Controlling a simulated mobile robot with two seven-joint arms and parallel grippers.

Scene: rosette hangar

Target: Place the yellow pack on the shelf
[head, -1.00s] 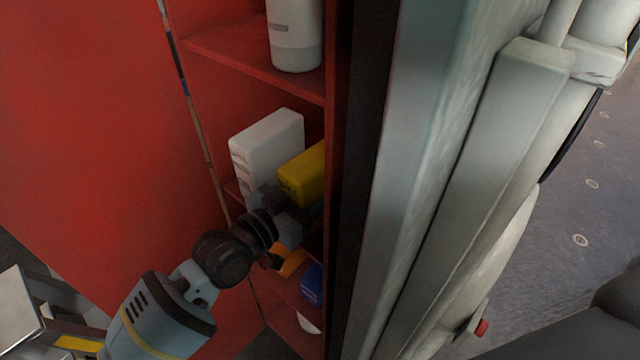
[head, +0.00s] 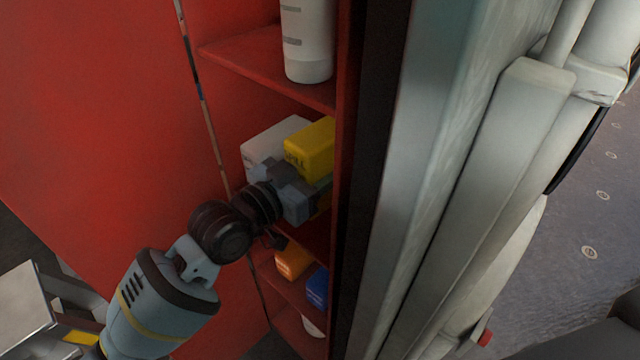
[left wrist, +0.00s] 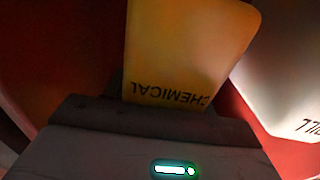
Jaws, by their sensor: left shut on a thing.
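The yellow pack (head: 311,147) is held in my left gripper (head: 304,182), inside the red cabinet at its middle shelf level. In the left wrist view the yellow pack (left wrist: 190,50) shows the upside-down word "CHEMICAL" close to the gripper body (left wrist: 150,140). The fingertips are hidden. Part of the red shelf (head: 318,240) shows below the gripper; I cannot tell whether the pack touches it. My right gripper is not in view.
A white pack (head: 268,142) stands just left of the yellow pack. A white bottle (head: 307,45) stands on the shelf above (head: 265,68). An orange item (head: 293,262) and a blue item (head: 317,287) sit below. A cabinet edge (head: 345,200) closes the right side.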

